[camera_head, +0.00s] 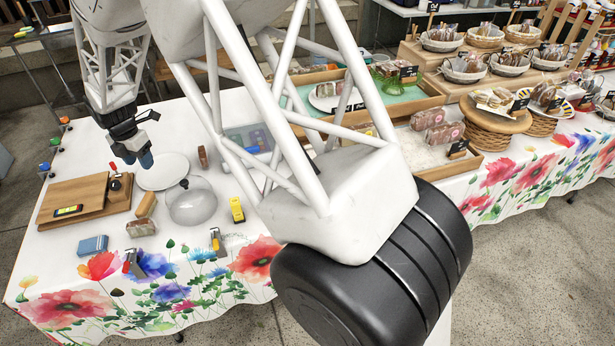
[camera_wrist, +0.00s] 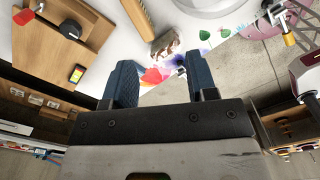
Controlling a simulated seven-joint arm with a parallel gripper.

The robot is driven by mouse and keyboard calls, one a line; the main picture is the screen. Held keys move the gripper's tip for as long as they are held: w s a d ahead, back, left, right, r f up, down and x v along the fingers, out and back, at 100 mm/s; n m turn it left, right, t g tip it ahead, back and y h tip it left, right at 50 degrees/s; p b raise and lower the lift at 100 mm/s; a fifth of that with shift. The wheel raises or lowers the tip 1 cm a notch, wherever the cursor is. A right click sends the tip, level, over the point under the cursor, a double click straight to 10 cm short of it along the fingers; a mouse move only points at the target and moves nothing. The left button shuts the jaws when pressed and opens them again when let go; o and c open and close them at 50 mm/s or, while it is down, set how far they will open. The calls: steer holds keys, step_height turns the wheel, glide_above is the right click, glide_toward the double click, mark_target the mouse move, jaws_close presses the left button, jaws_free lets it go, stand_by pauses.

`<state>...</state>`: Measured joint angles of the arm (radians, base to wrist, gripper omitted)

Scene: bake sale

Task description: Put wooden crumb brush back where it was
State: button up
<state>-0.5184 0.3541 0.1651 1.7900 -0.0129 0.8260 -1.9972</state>
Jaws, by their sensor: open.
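The wooden crumb brush (camera_head: 146,204) lies on the white tablecloth between the wooden board and the clear dome. Its light wooden handle (camera_wrist: 137,19) shows at the top of the wrist view. A brown-and-grey block (camera_wrist: 165,43) sits at the handle's end; I cannot tell whether it is the bristles or a separate wrapped item. My gripper (camera_head: 139,158) hangs above the table near the white plate, behind the brush in the head view. In the wrist view my gripper (camera_wrist: 148,85) has its two blue fingers apart with nothing between them.
A wooden board (camera_head: 87,192) holding a phone (camera_head: 68,211) is at left. A clear dome (camera_head: 191,203) and white plate (camera_head: 163,172) stand close to the brush. A blue box (camera_head: 92,245) and yellow object (camera_head: 236,210) lie nearer the front edge. Trays of baked goods are at right.

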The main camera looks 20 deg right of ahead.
steer(key=s+d+r+m, duration=0.5)
steer(key=d+r, duration=0.1)
steer(key=d, duration=0.2)
steer(key=s+d+r+m+t, duration=0.1)
steer(key=s+d+r+m, duration=0.4)
steer(key=d, duration=0.4)
steer(key=s+d+r+m, duration=0.4)
steer(key=s+d+r, duration=0.1)
steer(key=d+r, duration=0.25)
steer(key=s+d+m, duration=0.7)
steer(key=s+d, duration=0.1)
steer(key=s, duration=0.5)
steer(key=s+d+m+t, duration=0.1)
steer(key=s+d+m, duration=0.7)
steer(key=s, duration=0.6)
steer(key=shift+d+r, duration=0.25)
